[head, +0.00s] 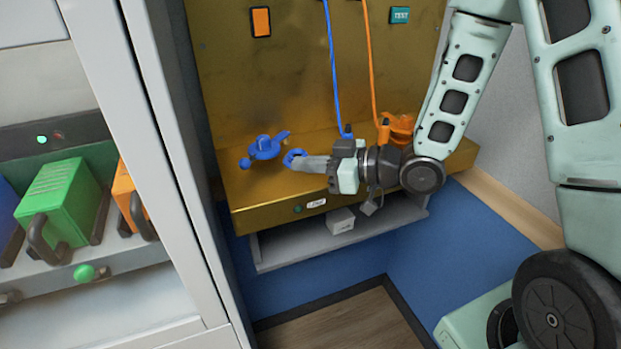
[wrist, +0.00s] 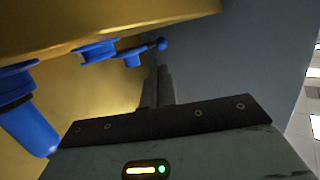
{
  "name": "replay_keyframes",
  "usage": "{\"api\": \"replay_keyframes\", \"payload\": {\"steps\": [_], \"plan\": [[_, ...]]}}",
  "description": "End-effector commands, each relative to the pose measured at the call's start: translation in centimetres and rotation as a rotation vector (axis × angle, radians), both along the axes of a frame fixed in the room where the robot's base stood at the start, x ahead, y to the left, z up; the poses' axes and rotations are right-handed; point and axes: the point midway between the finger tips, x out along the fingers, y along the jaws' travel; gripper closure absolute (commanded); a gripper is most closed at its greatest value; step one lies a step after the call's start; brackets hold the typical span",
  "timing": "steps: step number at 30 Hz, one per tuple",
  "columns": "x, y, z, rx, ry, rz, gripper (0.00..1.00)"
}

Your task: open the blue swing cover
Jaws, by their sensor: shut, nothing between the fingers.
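The blue swing cover (head: 264,149) is on the gold panel's ledge, with a round body, a short arm and a small ball knob. A blue ring (head: 293,158) sits just right of it, and the cover appears to lie beside the ring, not over it. My gripper (head: 300,163) is shut and empty, its tips at the ring's lower right and partly hiding it. In the wrist view the cover (wrist: 130,56) and its knob are just beyond the fingertips (wrist: 162,72), and the ring (wrist: 97,51) is to their left. I cannot tell whether the fingers touch either.
A blue plug with a blue cable (head: 331,70) and an orange fitting (head: 400,127) are right of the ring. A cabinet with a green module (head: 58,202) stands at the left. A grey shelf (head: 290,245) is below the gold ledge (head: 248,212).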

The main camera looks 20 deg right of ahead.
Motion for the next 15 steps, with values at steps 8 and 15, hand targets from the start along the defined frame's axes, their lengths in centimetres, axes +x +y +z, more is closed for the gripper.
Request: {"api": "replay_keyframes", "payload": {"steps": [8,15], "plan": [[0.8,1.6,-0.3,0.0,0.003,0.002,1.0],[3.5,4.8,-1.0,0.0,0.003,0.001,1.0]]}}
